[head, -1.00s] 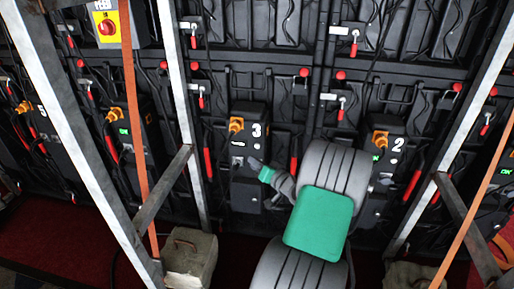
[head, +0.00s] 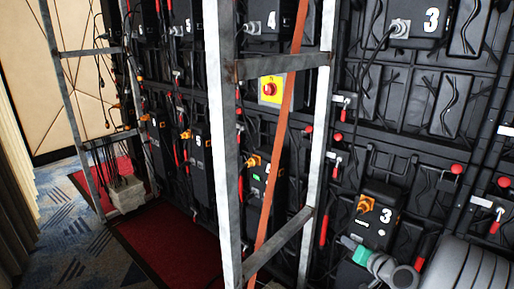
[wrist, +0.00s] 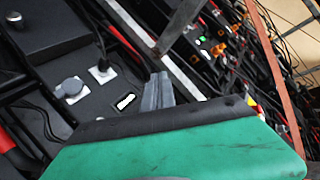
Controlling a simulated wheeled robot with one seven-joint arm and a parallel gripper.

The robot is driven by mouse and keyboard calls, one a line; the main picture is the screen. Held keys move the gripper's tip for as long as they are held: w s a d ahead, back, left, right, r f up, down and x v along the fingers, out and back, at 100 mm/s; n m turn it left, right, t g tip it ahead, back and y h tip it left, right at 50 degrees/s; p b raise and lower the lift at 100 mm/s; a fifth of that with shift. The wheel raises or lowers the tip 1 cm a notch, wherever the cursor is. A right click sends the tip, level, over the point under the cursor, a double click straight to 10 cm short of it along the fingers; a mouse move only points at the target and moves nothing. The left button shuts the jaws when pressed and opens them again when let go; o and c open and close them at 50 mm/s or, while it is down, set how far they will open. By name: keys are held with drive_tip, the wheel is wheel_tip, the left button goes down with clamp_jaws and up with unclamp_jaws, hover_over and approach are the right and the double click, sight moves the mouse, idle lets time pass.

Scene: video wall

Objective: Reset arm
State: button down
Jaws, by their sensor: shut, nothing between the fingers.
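My arm reaches in from the lower right of the head view, in front of the video wall. My gripper (head: 346,242) is shut and empty, with a green part behind its grey fingers. It appears before the lower part of a black box marked 3 (head: 376,213) with an orange plug; whether it touches the box is unclear. In the wrist view the closed grey fingers (wrist: 157,93) show past a large green part of mine. Beyond them is a dark panel (wrist: 95,105) with a round grey plug (wrist: 70,88) and a white-framed socket.
A metal frame (head: 221,150) stands left of my arm, with an orange strap (head: 276,150) across it. A red stop button on a yellow box (head: 270,89) is behind. A grey weight block (head: 125,195) and red carpet (head: 170,240) lie left, beside open patterned floor.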

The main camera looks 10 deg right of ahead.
drive_tip(key=s+a+r+n+g+y+p, duration=0.1)
drive_tip(key=s+a+r+n+g+p, duration=0.15)
drive_tip(key=a+r+g+p, duration=0.6)
drive_tip(key=s+a+r+n+t+y+p, duration=0.1)
drive_tip(key=s+a+r+n+p, duration=0.15)
drive_tip(key=a+r, duration=0.7)
drive_tip(key=s+a+r+g+h+p, duration=0.1)
drive_tip(key=s+a+r+p, duration=0.1)
drive_tip(key=s, duration=0.5)
drive_tip(key=s+a+r+n+g+h+p, duration=0.1)
drive_tip(key=s+a+r+g+h+p, duration=0.1)
drive_tip(key=s+a+p, duration=0.2)
drive_tip(key=s+a, duration=0.2)
drive_tip(key=s, duration=0.1)
drive_tip(key=shift+a+r, duration=0.35)
drive_tip(key=shift+a, duration=0.05)
drive_tip(key=shift+g, duration=0.25)
